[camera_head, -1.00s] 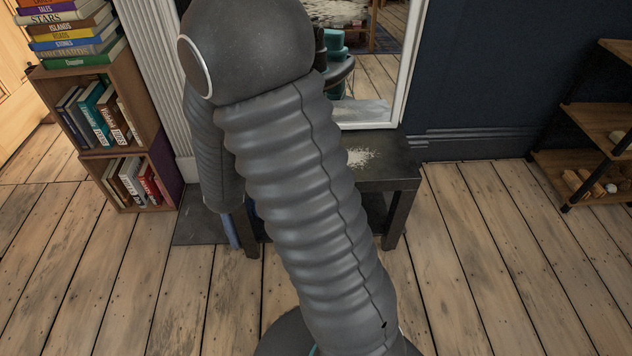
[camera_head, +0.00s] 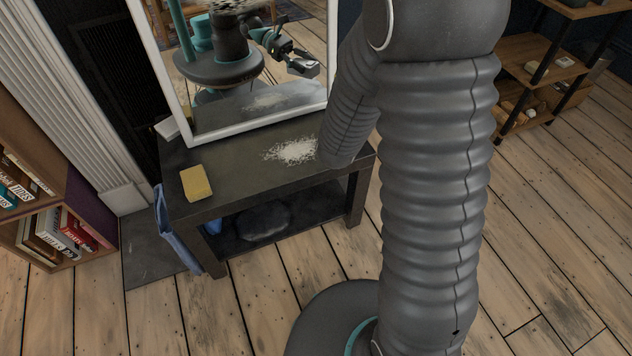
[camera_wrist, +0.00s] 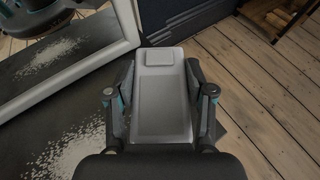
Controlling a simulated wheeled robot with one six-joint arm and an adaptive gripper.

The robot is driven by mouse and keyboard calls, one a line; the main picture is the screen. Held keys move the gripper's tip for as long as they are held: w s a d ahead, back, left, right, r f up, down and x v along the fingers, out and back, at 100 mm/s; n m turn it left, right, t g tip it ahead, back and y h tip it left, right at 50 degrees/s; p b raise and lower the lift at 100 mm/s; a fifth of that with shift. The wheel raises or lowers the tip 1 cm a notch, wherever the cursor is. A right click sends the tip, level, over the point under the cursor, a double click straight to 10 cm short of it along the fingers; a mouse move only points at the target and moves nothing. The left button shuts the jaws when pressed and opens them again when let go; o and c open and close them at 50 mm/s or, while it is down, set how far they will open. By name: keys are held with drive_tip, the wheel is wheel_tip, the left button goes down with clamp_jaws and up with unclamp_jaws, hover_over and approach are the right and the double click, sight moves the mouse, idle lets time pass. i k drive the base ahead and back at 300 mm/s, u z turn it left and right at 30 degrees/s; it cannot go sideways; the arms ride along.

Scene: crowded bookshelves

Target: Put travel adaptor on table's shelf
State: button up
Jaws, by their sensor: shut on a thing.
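My gripper (camera_wrist: 160,98) is shut on a grey, box-like travel adaptor (camera_wrist: 161,105) in the wrist view, with a finger on each long side. In the head view my arm hides the gripper directly; a gripper holding a grey thing shows only in the mirror. The low dark table (camera_head: 232,190) stands left of my arm. Its lower shelf (camera_head: 310,212) shows under the top, with a dark rounded thing (camera_head: 264,220) lying on it. In the wrist view the adaptor is over or beside the table's edge; its height cannot be told.
On the tabletop are a yellow sponge (camera_head: 195,183) and a pile of white shreds (camera_head: 292,151). A white-framed mirror (camera_head: 235,130) leans at the back. Blue cloth (camera_head: 178,238) hangs at the table's left end. Bookshelves (camera_head: 60,215) stand left, an open rack (camera_head: 535,70) right.

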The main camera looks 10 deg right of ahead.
sight(303, 204)
drive_tip(key=z, duration=0.75)
drive_tip(key=k, duration=0.8)
drive_tip(key=u, duration=1.25)
drive_tip(key=i, duration=0.5)
drive_tip(key=z, duration=0.05)
